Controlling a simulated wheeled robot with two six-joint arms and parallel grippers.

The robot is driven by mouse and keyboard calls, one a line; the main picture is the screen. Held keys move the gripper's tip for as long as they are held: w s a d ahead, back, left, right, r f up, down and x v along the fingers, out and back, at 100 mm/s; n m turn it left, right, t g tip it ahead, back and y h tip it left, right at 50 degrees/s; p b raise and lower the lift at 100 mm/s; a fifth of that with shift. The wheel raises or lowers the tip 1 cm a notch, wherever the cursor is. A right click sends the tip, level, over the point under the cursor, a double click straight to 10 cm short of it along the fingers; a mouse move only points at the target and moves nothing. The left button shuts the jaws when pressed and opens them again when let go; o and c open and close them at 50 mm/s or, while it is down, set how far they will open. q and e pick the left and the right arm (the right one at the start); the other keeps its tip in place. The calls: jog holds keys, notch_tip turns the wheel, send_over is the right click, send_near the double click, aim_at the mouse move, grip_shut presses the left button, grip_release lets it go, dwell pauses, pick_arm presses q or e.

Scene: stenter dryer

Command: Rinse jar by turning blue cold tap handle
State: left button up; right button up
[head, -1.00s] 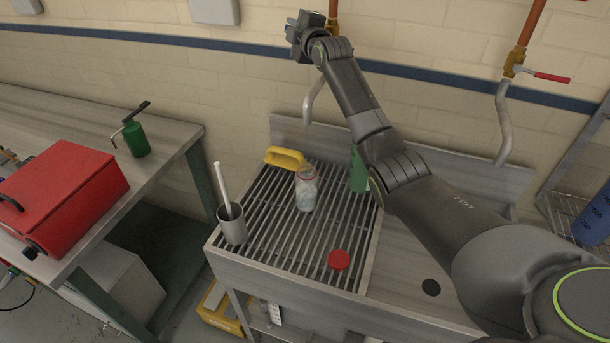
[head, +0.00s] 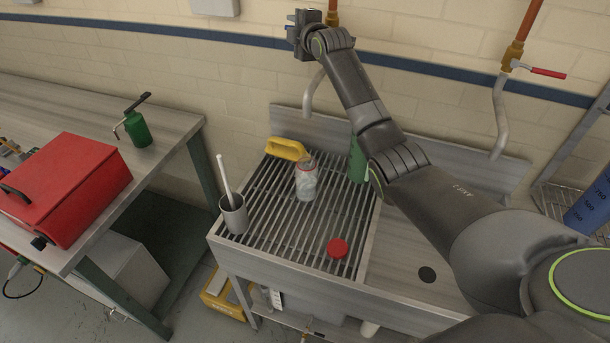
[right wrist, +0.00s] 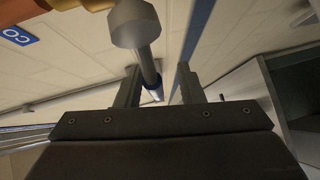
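The glass jar (head: 306,182) stands upright on the slatted drainer of the sink, with a whitish, cloudy look. A red lid (head: 338,248) lies on the slats in front of it. The cold tap's spout (head: 313,94) hangs from the wall behind. Contact is unclear. My left gripper is out of view.
A red-handled tap (head: 548,72) is on the right. A red box (head: 65,185) sits on the left bench.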

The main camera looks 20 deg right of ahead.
pick_arm(q)
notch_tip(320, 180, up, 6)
jog(key=p, duration=0.5)
pick_arm(e)
jog(key=s+d+r, duration=0.1)
jog(key=s+r, duration=0.1)
jog(key=s, duration=1.4)
jog(key=shift+s+d+r, duration=0.25)
jog(key=shift+d+r, duration=0.15)
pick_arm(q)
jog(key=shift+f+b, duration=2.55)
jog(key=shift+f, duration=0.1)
pick_arm(e)
jog(key=s+d+r, duration=0.1)
jog(key=s, duration=0.7)
jog(key=s+r, duration=0.1)
jog(key=s, duration=0.8)
jog(key=shift+d+r, duration=0.3)
jog(key=shift+d, duration=0.1)
